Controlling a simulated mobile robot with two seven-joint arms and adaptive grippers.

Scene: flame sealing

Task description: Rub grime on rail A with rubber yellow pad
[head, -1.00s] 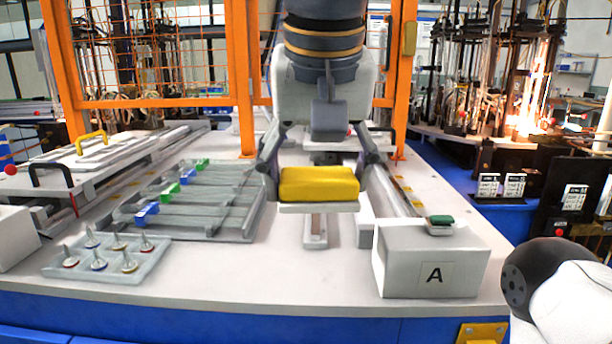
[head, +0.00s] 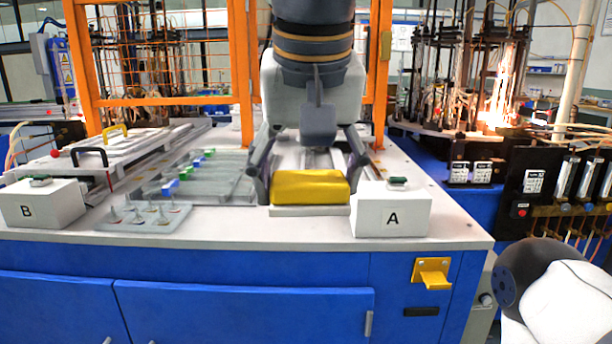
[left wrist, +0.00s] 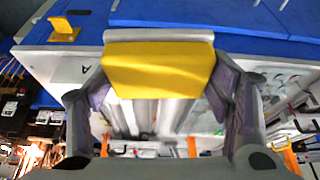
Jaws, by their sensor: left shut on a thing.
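My left gripper (head: 309,180) is shut on the yellow pad (head: 310,187), a yellow block with a pale strip along its base. The pad also shows between the fingers in the left wrist view (left wrist: 158,70). It is in front of the rails near the table's front edge, just left of the white box marked A (head: 391,213). Rail A (left wrist: 177,112) seems to be among the pale rails behind the pad, which the gripper partly hides; I cannot make out grime. My right gripper is not in view; only a dark and white part of my right arm shows at lower right.
A white box marked B (head: 42,204) stands at the left. A tray of small pegs (head: 144,216) and a grey rack with coloured clips (head: 212,178) lie between. An orange mesh fence (head: 243,80) stands behind. Burners glow at the back right.

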